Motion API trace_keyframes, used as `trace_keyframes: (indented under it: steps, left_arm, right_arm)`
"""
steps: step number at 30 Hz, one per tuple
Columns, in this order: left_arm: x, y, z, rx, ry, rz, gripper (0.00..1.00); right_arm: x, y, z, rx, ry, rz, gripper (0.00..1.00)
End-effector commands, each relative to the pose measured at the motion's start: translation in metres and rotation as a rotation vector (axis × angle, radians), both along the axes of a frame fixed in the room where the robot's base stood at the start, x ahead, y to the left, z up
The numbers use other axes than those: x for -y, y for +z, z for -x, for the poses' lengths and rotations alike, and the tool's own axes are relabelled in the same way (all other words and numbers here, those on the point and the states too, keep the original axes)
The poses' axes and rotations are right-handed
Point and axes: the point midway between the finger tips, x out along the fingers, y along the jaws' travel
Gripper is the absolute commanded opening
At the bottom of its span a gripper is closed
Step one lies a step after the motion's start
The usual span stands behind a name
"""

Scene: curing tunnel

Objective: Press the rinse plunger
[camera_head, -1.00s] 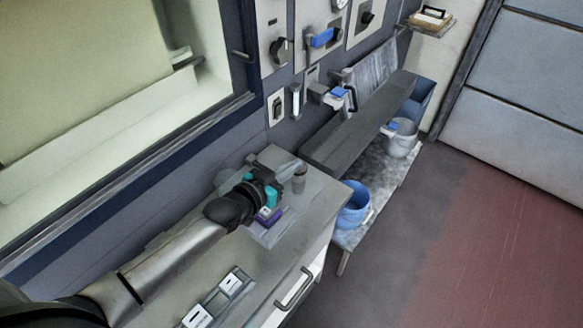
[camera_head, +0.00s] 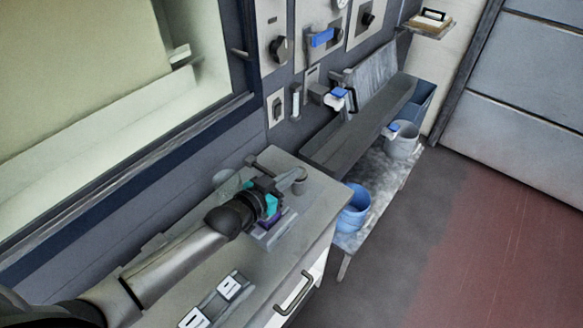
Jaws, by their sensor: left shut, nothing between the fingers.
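A short grey upright cylinder (camera_head: 301,187), which looks like the rinse plunger, stands on the grey cabinet top (camera_head: 313,215) near its far end. My left gripper (camera_head: 293,179) reaches in from the lower left, with teal parts behind its fingers. Its fingers are shut and empty, with the tips at the top of the cylinder and partly covering it. I cannot tell whether they touch it. My right gripper is not in view.
A purple block (camera_head: 267,222) lies under my left wrist. A small rack with white labelled pieces (camera_head: 228,288) is nearer. Wall controls (camera_head: 322,38) are above.

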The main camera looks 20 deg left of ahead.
Motion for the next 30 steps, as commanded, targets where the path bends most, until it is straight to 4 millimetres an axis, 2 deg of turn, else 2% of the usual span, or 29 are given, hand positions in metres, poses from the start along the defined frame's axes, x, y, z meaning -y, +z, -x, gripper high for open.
trace_keyframes:
  steps: [1, 5, 17, 20, 30]
  left_arm:
    - [0.0, -0.005, 0.002, -0.012, -0.001, -0.004, 0.0]
    - [0.0, -0.001, 0.002, -0.013, 0.0, -0.005, 0.0]
    - [0.0, 0.045, -0.007, -0.004, 0.002, -0.003, 0.0]
    - [-0.006, 0.043, 0.012, -0.007, 0.001, -0.002, 0.0]
    - [-0.023, 0.057, 0.059, -0.002, 0.001, -0.001, 0.0]
  right_arm:
    - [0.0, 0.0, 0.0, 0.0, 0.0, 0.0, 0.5]
    - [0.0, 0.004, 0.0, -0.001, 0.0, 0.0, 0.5]
    - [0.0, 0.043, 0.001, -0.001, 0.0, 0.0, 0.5]
    - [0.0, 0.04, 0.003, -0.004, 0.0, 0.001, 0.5]
    - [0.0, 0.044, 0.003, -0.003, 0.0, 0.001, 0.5]
